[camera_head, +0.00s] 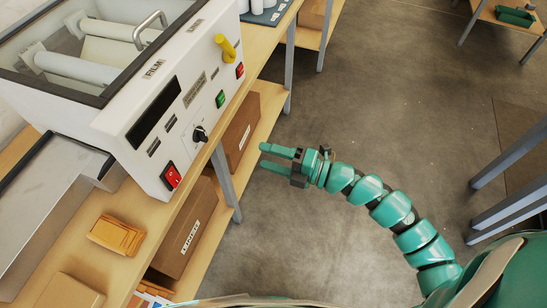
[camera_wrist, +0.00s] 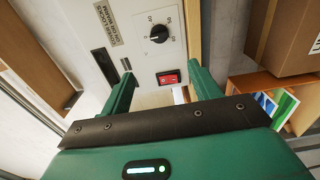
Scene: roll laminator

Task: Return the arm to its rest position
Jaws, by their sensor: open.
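My gripper (camera_head: 268,157) is green with two fingers and is open and empty. In the head view my arm (camera_head: 370,190) reaches left from the lower right, over the floor beside the bench. The fingers point toward the front of the roll laminator (camera_head: 150,110). In the wrist view my gripper's two green fingers (camera_wrist: 162,90) are spread apart with the laminator panel (camera_wrist: 140,45) beyond them. A black dial (camera_wrist: 158,33) and a red rocker switch (camera_wrist: 168,78) show on that panel. The fingers appear apart from the panel.
The wooden bench (camera_head: 150,225) carries the laminator and a stack of orange-brown pieces (camera_head: 116,235). Cardboard boxes (camera_head: 187,230) stand on its lower shelf. Grey bench legs (camera_head: 226,182) are near my gripper. The floor (camera_head: 380,90) behind my arm is clear. Grey legs (camera_head: 510,150) stand at right.

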